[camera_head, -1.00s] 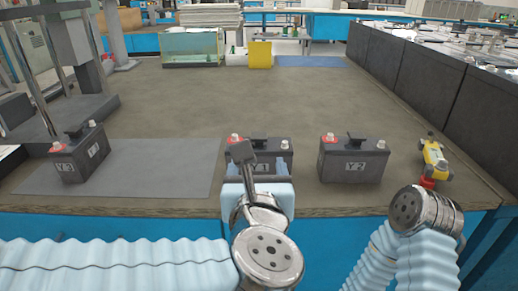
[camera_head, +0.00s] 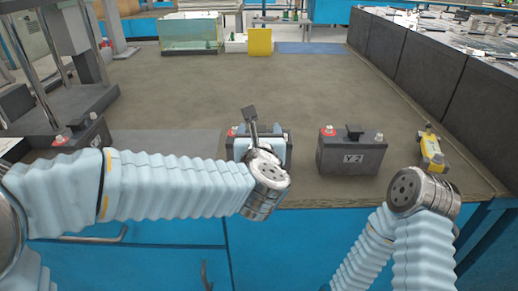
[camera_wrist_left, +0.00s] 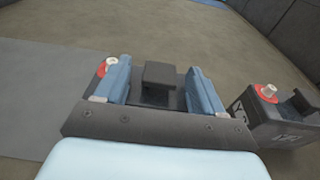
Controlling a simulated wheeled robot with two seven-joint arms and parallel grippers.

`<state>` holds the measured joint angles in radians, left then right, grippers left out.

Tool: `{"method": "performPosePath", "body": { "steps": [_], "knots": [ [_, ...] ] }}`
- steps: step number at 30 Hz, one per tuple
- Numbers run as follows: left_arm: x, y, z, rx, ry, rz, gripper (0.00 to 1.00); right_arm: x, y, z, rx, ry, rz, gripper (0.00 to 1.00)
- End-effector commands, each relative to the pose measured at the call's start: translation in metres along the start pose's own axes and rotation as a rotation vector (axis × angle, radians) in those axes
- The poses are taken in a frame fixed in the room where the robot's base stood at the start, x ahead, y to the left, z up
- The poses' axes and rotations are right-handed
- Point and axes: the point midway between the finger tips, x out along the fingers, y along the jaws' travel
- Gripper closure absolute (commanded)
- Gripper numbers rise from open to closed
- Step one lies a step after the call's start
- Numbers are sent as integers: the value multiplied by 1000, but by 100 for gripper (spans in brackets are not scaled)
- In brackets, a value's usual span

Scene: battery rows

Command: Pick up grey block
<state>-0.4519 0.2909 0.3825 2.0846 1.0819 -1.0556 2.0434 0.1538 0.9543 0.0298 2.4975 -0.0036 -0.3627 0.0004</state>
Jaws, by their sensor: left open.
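Dark grey battery blocks stand upright in a row on the table. My left gripper (camera_head: 258,146) is over the middle grey block (camera_head: 287,142), which it partly hides in the head view. In the left wrist view my left gripper (camera_wrist_left: 158,86) is open, its two blue fingers on either side of the block's raised dark handle (camera_wrist_left: 160,74). I cannot tell whether the fingers touch it. A second grey block (camera_head: 351,157), marked Y2, stands to the right and also shows in the left wrist view (camera_wrist_left: 280,132). A third grey block (camera_head: 86,137) is at the left, partly behind my left arm.
A yellow and black device (camera_head: 432,150) lies near the right table edge, beside my right arm's wrist. A grey mat (camera_head: 165,141) lies at the left. Dark bins (camera_head: 425,80) line the right side. The middle of the brown table (camera_head: 240,85) is clear.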

Motion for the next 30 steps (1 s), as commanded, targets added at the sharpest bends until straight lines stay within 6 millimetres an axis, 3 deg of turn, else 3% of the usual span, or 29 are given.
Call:
{"method": "performPosePath", "body": {
  "steps": [5,19,30],
  "knots": [
    [0,0,0,0,-1,0,31,0,0,0,0,0,0,0],
    [0,0,0,0,0,0,100,0,0,0,0,0,0,0],
    [0,0,0,0,-1,1,100,0,0,0,0,0,0,0]
  ]
}}
